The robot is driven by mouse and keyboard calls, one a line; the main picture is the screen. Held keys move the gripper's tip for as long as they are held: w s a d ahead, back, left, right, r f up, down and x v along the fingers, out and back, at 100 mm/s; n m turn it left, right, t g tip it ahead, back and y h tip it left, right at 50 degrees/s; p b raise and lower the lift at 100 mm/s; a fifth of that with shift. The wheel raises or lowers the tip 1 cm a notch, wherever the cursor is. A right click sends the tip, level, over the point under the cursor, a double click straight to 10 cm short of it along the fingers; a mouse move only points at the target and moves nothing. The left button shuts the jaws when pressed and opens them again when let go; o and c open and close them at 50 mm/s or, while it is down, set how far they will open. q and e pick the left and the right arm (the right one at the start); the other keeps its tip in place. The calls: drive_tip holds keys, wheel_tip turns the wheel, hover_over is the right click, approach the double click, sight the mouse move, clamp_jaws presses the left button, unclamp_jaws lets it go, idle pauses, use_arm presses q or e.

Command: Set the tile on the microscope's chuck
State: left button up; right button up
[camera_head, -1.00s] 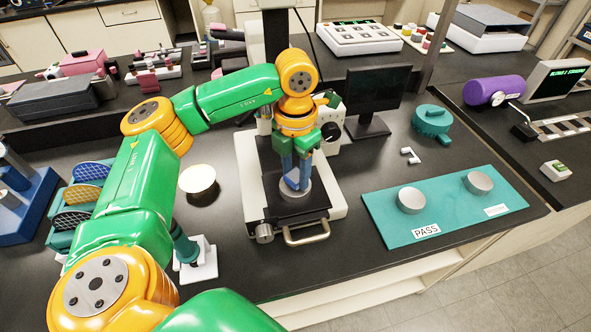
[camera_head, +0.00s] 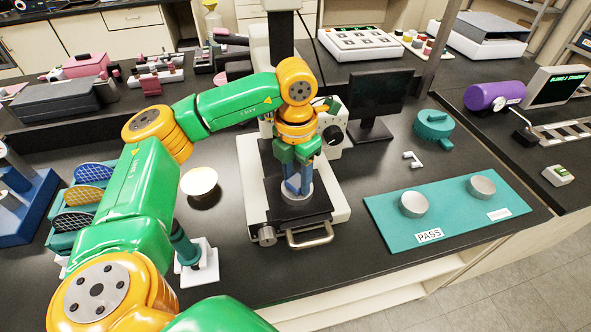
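The microscope's dark stage (camera_head: 300,214) has a pale round chuck (camera_head: 304,197) near its middle. My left gripper (camera_head: 297,186) points down over the chuck, with its blue-grey fingertips at or just above its surface. A small bluish patch shows between the fingers. It may be the tile, but it is too small and too covered to be sure, and I cannot tell whether the fingers are closed on it. My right gripper is out of view.
A teal mat (camera_head: 450,212) with two grey discs and a PASS label lies right of the microscope. A teal rack (camera_head: 62,240) with several patterned discs stands left. A dark monitor (camera_head: 380,95) stands behind. A white-based stand (camera_head: 200,265) is near the front edge.

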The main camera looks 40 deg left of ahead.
sight(298, 182)
use_arm(q)
drive_tip(key=shift+s+r+p, duration=0.2)
drive_tip(key=shift+p, duration=0.4)
drive_tip(key=r, duration=0.1)
drive_tip(key=r+b, duration=0.1)
drive_tip(key=r, duration=0.1)
drive_tip(key=w+r, duration=0.1)
drive_tip(key=r, duration=0.1)
drive_tip(key=shift+d+r, duration=0.15)
drive_tip(key=shift+r, duration=0.1)
wheel_tip(298, 182, up, 6)
drive_tip(key=p, duration=0.2)
drive_tip(key=shift+s+r, duration=0.15)
